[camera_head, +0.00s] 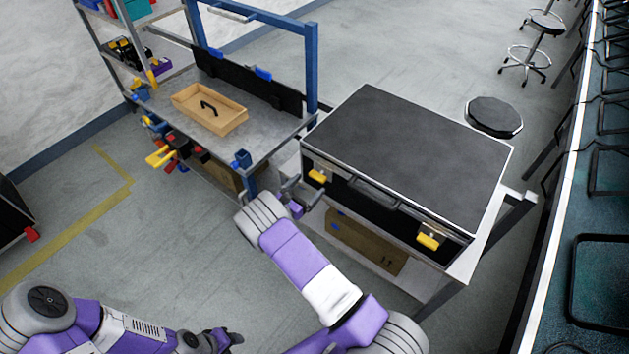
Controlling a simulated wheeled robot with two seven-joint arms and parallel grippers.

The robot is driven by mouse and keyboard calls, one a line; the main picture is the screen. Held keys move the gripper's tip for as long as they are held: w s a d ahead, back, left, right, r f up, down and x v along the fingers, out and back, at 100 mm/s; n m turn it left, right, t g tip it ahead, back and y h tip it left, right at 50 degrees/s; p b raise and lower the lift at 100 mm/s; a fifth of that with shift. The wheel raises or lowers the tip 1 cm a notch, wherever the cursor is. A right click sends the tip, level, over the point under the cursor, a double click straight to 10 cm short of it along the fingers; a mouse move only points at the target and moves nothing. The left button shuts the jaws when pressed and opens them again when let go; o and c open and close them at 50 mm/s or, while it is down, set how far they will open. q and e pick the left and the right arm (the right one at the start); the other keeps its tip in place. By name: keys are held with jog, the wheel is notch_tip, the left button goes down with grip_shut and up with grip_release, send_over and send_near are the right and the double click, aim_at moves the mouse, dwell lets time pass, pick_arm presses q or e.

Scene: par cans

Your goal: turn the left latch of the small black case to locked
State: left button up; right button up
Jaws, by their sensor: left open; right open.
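The black case (405,140) with silver edges sits closed on a light table. Its front has a left latch with a yellow tab (317,176), a right latch with a yellow tab (428,242) and a handle (373,192) between them. Both tabs stick out at the front; I cannot tell their exact lock position. My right gripper (305,195) is open just below and left of the left latch; no contact is clear. My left gripper (232,341) is open and empty, low over the floor near the bottom edge, far from the case.
A workbench (255,135) with blue posts and a wooden tray (209,108) stands left of the case. Tools hang at its side. A cardboard box (365,243) lies under the case's table. A black stool (494,115) stands behind right. The left floor is mostly clear.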

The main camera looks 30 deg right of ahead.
aim_at(315, 179)
jog(key=shift+x, duration=2.2)
jog(key=c, duration=1)
jog(key=shift+s+b, duration=0.1)
jog(key=shift+b, duration=0.2)
jog(key=shift+c, duration=0.2)
jog(key=shift+f+m, duration=0.1)
jog(key=shift+m, duration=0.3)
jog(key=shift+m+b, duration=4)
jog(key=shift+m, duration=4.6)
jog(key=shift+a, duration=0.1)
